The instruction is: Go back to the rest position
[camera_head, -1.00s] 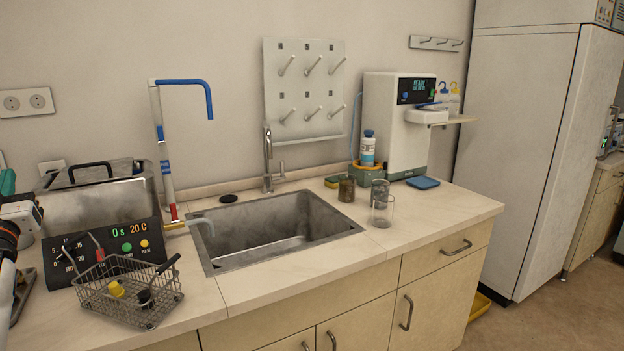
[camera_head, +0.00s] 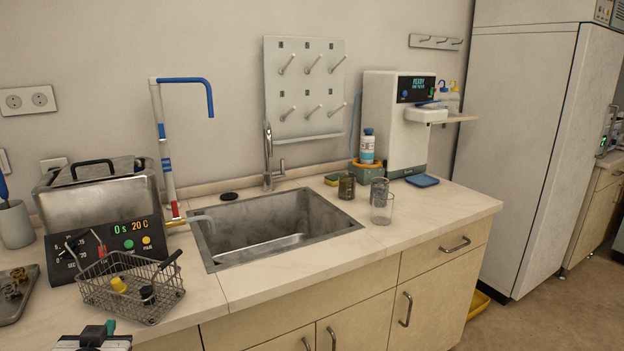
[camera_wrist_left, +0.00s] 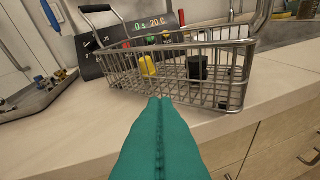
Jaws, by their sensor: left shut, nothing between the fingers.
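My left gripper (camera_head: 97,333) shows at the bottom left of the head view, in front of the counter's front edge. In the left wrist view its teal fingers (camera_wrist_left: 160,135) are pressed together with nothing between them. They point toward the wire basket (camera_wrist_left: 205,95), apart from it as far as I can tell. The basket also shows in the head view (camera_head: 165,305), standing on the counter with a yellow-capped item (camera_head: 119,285) and a black-capped item (camera_head: 147,294) inside. My right gripper is not in view.
A control panel (camera_head: 75,266) and a metal bath (camera_head: 100,205) stand behind the basket. A small tray (camera_head: 14,310) lies at the left edge. The sink (camera_head: 225,262) is to the right, with glass beakers (camera_head: 382,212) beyond it. The counter (camera_head: 250,287) before the sink is clear.

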